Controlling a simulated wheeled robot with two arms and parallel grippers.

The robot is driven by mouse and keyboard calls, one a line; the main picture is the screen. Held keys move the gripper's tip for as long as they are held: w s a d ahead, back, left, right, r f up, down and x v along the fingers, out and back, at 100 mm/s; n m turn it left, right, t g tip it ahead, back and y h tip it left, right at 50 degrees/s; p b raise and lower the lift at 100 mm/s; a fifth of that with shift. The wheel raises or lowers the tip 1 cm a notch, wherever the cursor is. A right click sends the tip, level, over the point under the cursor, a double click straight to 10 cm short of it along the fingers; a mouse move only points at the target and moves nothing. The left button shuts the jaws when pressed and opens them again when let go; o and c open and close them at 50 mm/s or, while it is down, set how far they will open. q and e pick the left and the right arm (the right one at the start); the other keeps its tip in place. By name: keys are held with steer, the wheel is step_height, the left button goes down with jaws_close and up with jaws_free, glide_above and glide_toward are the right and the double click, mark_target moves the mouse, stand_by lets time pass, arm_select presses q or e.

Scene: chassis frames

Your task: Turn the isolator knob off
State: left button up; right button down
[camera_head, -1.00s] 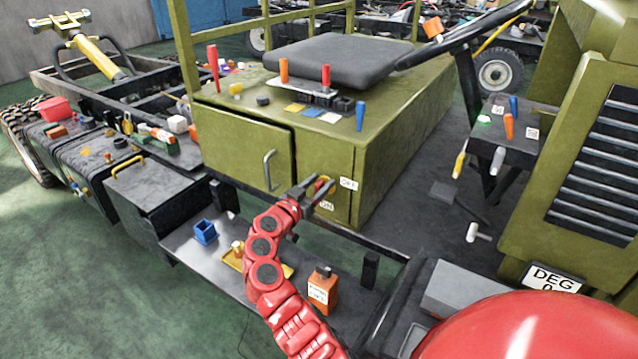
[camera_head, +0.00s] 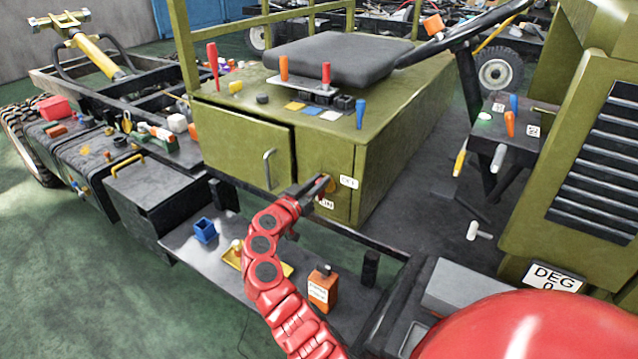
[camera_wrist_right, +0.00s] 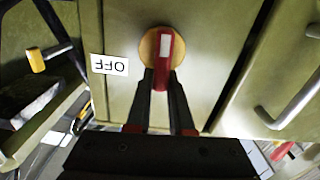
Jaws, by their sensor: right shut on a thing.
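The isolator knob is a red bar with a white mark on a round yellow disc, on the olive panel below the seat. In the wrist view the knob (camera_wrist_right: 163,62) stands upright, its white mark at the upper end. An upside-down OFF label (camera_wrist_right: 109,65) is left of it. My right gripper (camera_wrist_right: 161,80) is shut on the knob's lower part, one finger on each side. In the head view my right gripper (camera_head: 322,187) mostly hides the knob. The OFF label (camera_head: 348,182) is to its right and the ON label (camera_head: 326,204) below. My left gripper is not in view.
The cabinet door (camera_head: 240,147) with its grey handle (camera_head: 268,168) is left of the knob. Below is a dark shelf (camera_head: 183,243) with a blue cup (camera_head: 205,231) and an orange bottle (camera_head: 322,290). Levers rise above the panel.

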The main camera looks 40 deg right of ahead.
steer(key=shift+w+a+f+n+b, duration=0.15)
steer(key=shift+n+b, duration=0.15)
steer(key=shift+n, duration=0.25)
steer(key=shift+w+d+n+b, duration=0.1)
steer(key=shift+n+b, duration=0.15)
steer(key=shift+n, duration=0.3)
steer(key=shift+w+a+f+n, duration=0.15)
steer(key=shift+w+n, duration=0.05)
steer(key=shift+n, duration=0.7)
steer(key=shift+w+a+f+n+p, duration=0.1)
steer(key=shift+w+f+n+p, duration=0.25)
steer(key=shift+n, duration=1.85)
steer(key=shift+w+a+f+n+p, duration=0.15)
steer(key=shift+f+n+p, duration=0.2)
steer(key=shift+n, duration=1.85)
steer(key=shift+w+a+f+n+p, duration=0.1)
steer(key=shift+w+f+n+p, duration=0.25)
steer(key=shift+n, duration=1.85)
steer(key=shift+s+f, duration=0.1)
steer(key=shift+f, duration=0.05)
steer(key=c, duration=0.8)
jaws_free()
